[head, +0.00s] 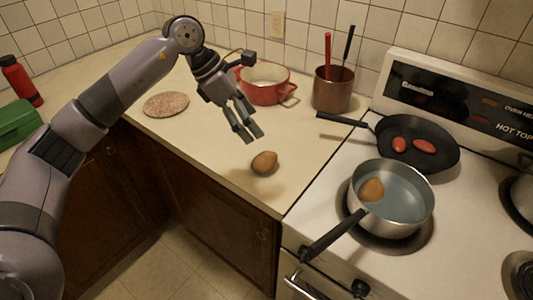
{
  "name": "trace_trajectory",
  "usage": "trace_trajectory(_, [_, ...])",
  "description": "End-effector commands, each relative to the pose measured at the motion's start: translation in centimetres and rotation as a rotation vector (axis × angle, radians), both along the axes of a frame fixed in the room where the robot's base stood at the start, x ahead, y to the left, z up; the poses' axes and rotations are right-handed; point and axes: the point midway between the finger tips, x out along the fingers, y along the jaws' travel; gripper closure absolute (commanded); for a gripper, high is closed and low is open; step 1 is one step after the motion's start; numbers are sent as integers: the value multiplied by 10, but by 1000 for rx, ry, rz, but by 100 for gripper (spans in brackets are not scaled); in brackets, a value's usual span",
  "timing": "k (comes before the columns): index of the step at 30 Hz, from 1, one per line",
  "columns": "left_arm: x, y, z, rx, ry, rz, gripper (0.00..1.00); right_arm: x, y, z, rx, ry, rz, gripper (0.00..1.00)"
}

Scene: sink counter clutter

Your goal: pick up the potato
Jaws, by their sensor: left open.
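A brown potato (264,163) lies on the beige counter near its front edge, left of the stove. My left gripper (247,133) is open and empty, pointing down a little above and behind the potato, apart from it. Another brown, potato-like item (371,190) sits in the metal saucepan (398,224) on the stove. My right gripper is not in view.
A red pot (264,97) and a brown utensil canister (333,92) stand behind the gripper. A black frying pan (446,160) holds two red items, its handle reaching over the counter. A round speckled board (166,104) lies left. A red bottle (20,82) and green box (14,124) are far left.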

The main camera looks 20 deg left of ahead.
Motion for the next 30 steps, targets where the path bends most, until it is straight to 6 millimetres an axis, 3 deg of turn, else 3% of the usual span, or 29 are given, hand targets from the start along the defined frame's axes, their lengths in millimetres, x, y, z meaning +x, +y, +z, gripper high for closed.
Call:
trace_trajectory(1, [1, 18, 4, 64, -2, 9, 24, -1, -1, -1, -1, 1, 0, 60])
trace_trajectory(3, [0, 34, 7, 121, 2, 15, 24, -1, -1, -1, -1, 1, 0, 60])
trace_trajectory(6, [0, 41, 3, 153, 9, 18, 24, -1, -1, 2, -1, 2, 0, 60])
trace_trajectory(21, [14, 4, -86, 149, 11, 16, 24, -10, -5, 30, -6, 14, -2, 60])
trace_trajectory(30, [17, -5, -109, 148, 11, 15, 24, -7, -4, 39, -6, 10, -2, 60])
